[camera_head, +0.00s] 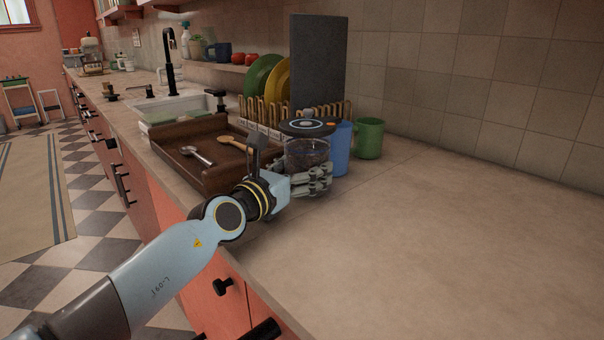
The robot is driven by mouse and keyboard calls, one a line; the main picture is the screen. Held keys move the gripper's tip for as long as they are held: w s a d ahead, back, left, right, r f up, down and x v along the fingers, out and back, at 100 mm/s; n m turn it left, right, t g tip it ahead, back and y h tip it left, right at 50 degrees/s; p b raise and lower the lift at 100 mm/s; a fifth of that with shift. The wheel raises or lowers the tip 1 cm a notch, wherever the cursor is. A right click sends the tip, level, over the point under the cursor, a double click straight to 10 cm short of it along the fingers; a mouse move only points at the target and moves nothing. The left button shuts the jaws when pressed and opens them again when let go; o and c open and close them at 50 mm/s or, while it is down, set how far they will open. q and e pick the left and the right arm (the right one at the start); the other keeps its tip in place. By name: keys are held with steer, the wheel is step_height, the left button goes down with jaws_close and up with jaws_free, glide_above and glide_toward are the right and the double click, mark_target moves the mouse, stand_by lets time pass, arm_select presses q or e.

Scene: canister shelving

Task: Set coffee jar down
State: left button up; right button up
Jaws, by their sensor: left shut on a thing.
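The coffee jar (307,150) is a clear round jar with dark contents and a dark lid with a pale ring. It is upright, close to the counter (430,240); whether its base touches the counter is hidden by the fingers. My left gripper (318,180) comes in from the left and is shut on the coffee jar around its lower part. My right gripper is not in view.
A brown wooden tray (190,130) with spoons lies left of the jar. A blue cup (341,152) stands right behind the jar, and a green mug (369,139) to its right. A dish rack (260,109) with plates and a dark board (319,60) is behind. The counter's front right is clear.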

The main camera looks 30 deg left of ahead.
arm_select(q)
steer(key=o, duration=1.6)
steer(key=shift+f, duration=0.1)
